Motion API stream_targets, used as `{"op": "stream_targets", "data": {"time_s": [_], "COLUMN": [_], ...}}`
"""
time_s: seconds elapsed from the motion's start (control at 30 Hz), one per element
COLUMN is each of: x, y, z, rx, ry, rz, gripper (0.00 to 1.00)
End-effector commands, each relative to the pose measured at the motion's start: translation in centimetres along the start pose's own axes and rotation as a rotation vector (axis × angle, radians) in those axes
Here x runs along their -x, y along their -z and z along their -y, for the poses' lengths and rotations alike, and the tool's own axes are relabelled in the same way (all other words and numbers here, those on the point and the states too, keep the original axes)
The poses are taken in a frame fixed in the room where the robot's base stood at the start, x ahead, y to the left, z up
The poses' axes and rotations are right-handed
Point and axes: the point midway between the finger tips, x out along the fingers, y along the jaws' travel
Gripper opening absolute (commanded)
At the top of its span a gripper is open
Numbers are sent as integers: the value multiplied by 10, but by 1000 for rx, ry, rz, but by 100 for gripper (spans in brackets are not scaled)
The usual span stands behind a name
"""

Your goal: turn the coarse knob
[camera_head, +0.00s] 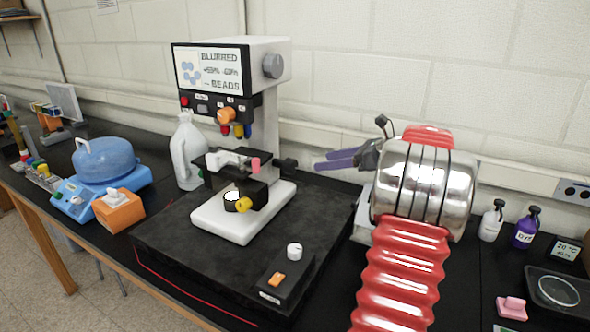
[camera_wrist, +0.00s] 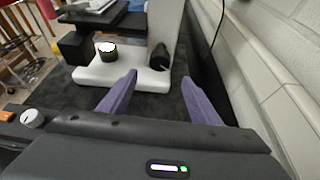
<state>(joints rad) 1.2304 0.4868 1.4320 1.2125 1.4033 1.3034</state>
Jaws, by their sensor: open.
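A white and black microscope (camera_head: 240,215) stands on a dark mat, its screen reading "BLURRED". A black knob (camera_head: 287,166) sticks out from its right side; it is likely the coarse knob, though no label is readable. In the wrist view this black knob (camera_wrist: 158,57) lies ahead, roughly between my fingertips in the picture and apart from them.
A white wall and ledge (camera_wrist: 262,85) run close along the right in the wrist view. A small black box with a white dial (camera_head: 294,250) sits at the mat's front. A white jug (camera_head: 188,152) stands left of the microscope. Bottles (camera_head: 492,222) stand far right.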

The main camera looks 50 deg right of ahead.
Motion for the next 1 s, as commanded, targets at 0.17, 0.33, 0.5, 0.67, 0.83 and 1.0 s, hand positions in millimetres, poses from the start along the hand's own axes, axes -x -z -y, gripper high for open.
{"op": "stream_targets", "data": {"time_s": [0.17, 0.33, 0.5, 0.67, 0.83, 1.0], "x": [0, 3, 4, 1, -2, -4], "y": [0, -10, -20, -21, -16, -4], "z": [0, -5, -23, -35, -43, -47], "rx": [1, 14, 13, 112, 255, 417], "ry": [0, 4, 17, 70, 138, 213], "rz": [0, 1, 27, 63, 81, 73], "gripper": [57, 57, 57, 57, 57, 57]}}
